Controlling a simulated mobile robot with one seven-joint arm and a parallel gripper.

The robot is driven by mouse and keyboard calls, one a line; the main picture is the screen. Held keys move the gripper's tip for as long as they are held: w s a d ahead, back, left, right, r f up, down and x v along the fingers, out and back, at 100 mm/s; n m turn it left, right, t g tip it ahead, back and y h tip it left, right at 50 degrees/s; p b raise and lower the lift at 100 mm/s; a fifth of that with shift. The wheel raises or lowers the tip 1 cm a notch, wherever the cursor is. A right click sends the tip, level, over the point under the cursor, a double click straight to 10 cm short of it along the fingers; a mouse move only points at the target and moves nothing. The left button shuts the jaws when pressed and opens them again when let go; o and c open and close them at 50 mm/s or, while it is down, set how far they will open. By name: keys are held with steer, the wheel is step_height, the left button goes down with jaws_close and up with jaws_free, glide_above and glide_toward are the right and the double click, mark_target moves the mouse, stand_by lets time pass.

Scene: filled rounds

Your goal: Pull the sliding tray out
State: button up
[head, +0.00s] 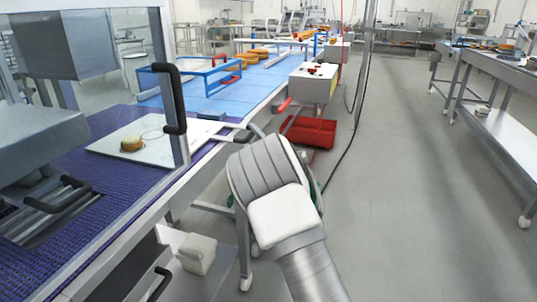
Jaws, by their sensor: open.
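The sliding tray (112,148) is a flat white plate over the purple belt at the left, passing under the clear panel. A browned round (131,144) lies on it. A pale bar with a dark handle end (243,137) reaches out from its right side. My arm comes up from the bottom and its thick wrist covers much of the middle. My gripper (257,131) is mostly hidden behind the wrist; a grey finger part shows close beside the dark handle end. It is open. I cannot tell whether it touches the handle.
A clear panel with a black upright handle (175,97) stands over the tray. A blue belt (222,98) with a blue frame and several rounds runs behind. A white control box (313,84) and a red crate (310,131) stand beyond my wrist.

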steer(key=p+v, duration=0.1)
steer(key=v, duration=1.5)
steer(key=shift+p, duration=0.3)
steer(key=shift+d, duration=0.1)
steer(key=s+d+r+m+g+h, duration=0.25)
steer(key=d+m+h, duration=0.2)
steer(key=m, duration=0.25)
steer(key=s+d+r+m+g+h, duration=0.1)
steer(key=s+d+r+m+h, duration=0.25)
steer(key=d+m, duration=0.25)
steer(key=s+m+g, duration=0.8)
steer(key=s+m, duration=0.1)
steer(key=s, duration=2.2)
step_height(320, 180, up, 20)
steer(key=p, duration=1.9)
steer(key=shift+s+f+g, duration=0.1)
steer(key=shift+g, duration=0.15)
